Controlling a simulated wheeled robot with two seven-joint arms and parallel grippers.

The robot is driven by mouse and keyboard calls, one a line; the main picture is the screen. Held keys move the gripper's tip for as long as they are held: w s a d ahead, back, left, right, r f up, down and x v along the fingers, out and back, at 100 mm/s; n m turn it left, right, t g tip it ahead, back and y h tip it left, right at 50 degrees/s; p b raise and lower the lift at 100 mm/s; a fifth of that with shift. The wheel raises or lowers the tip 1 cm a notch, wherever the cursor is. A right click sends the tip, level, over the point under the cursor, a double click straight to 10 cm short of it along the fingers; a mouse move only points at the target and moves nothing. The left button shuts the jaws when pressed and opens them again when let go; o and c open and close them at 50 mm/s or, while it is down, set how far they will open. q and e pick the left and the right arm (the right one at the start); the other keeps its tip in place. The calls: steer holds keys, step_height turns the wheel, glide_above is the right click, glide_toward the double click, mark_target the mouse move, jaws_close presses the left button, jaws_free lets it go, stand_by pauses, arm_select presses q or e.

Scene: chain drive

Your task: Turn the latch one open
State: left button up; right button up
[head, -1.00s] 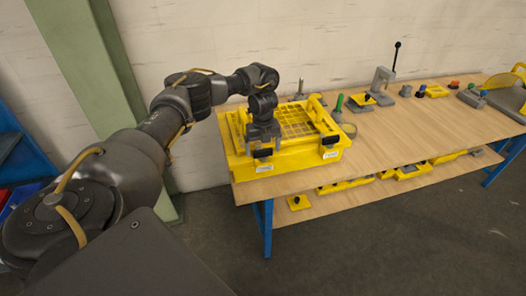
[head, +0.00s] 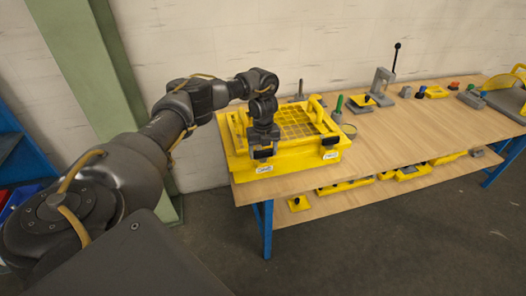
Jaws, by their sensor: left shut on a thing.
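A yellow case (head: 305,157) with a grid-like top (head: 292,121) sits at the left end of the wooden table. Two dark latches show on its front: one at the left (head: 263,154), by my left gripper, and one at the right (head: 330,141). I cannot tell from labels which is latch one. My left gripper (head: 263,147) points down at the case's front edge and is shut on the left latch. The fingers partly hide that latch, so its exact angle is unclear. My right gripper is out of view.
A green-handled tool (head: 338,104) stands right of the case. Farther right are a grey lever press (head: 382,82) and small yellow and grey parts. The table front (head: 400,135) is mostly clear. A lower shelf (head: 330,200) holds yellow items.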

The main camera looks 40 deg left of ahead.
arm_select(q)
steer(key=shift+m, duration=0.4)
steer(key=m+b, duration=0.1)
steer(key=m, duration=0.7)
steer(key=shift+b, duration=0.4)
steer(key=m, duration=0.4)
steer(key=shift+m+b, duration=0.4)
steer(key=m, duration=0.4)
steer(key=shift+b, duration=0.35)
steer(key=shift+m, duration=0.3)
steer(key=o, duration=1)
